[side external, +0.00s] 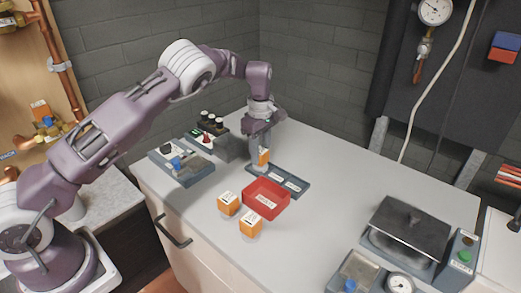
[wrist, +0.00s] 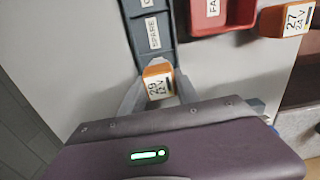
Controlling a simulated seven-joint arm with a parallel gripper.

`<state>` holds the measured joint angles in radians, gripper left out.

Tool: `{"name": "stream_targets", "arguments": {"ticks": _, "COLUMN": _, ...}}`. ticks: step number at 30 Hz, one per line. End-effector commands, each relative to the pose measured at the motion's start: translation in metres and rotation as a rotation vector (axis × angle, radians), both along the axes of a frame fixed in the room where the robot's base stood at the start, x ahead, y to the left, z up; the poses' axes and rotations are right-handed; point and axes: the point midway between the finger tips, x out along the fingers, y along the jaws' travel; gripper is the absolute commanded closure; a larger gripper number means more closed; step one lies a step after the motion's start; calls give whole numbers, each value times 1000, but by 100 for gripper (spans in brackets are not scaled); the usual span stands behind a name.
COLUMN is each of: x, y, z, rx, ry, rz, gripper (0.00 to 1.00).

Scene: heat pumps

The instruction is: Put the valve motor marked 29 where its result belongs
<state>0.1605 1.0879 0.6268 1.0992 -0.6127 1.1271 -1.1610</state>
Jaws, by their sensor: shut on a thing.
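The valve motor marked 29 (wrist: 157,84) is a small orange block with a white label that seems to read "29 22 V". My gripper (side external: 262,152) is shut on it and holds it near the left end of the grey-blue tray; the orange block (side external: 264,156) also shows in the side view. The tray (side external: 279,180) has two labelled compartments. In the wrist view the nearer compartment of the tray (wrist: 152,60) reads "SPARE"; the other label is cut off. The red bin (side external: 267,197) has a label starting "FA" in the wrist view (wrist: 235,20).
Two orange motors (side external: 228,203) (side external: 250,223) stand in front of the red bin; one reads 27 in the wrist view (wrist: 290,20). A blue-grey device (side external: 182,165) and a rack (side external: 212,127) are at left.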

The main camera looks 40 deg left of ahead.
Motion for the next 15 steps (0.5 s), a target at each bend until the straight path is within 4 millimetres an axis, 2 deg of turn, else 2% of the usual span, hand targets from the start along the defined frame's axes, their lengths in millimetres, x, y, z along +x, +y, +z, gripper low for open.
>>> {"name": "stream_targets", "arguments": {"ticks": 9, "x": 0, "y": 0, "z": -7, "rx": -1, "ry": 1, "rz": 0, "gripper": 100}}
{"name": "stream_targets", "arguments": {"ticks": 10, "x": 0, "y": 0, "z": -6, "rx": -1, "ry": 1, "rz": 0, "gripper": 56}}
{"name": "stream_targets", "arguments": {"ticks": 13, "x": 0, "y": 0, "z": -6, "rx": -1, "ry": 1, "rz": 0, "gripper": 37}}
{"name": "stream_targets", "arguments": {"ticks": 15, "x": 0, "y": 0, "z": -6, "rx": -1, "ry": 1, "rz": 0, "gripper": 37}}
